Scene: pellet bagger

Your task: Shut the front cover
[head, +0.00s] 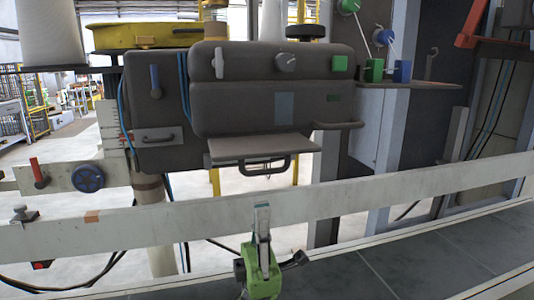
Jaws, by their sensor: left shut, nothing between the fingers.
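The pellet bagger's dark grey rounded housing (230,110) hangs behind the white rail. A flat grey flap (262,148) juts out from its lower front, roughly level, with a dark bar handle (268,168) under its near edge. It looks like the front cover standing open; its hinge is hard to make out. My left gripper (262,208), green with pale fingers and teal tips, points up at the bottom middle. Its fingers are together and empty. It is in front of the white rail, below and apart from the flap. My right gripper is not in view.
A long white rail (370,198) crosses between me and the housing, above a dark belt surface (430,250). A blue knob (88,177) sits on the left bracket. A small shelf (420,84) with green and blue blocks is at right.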

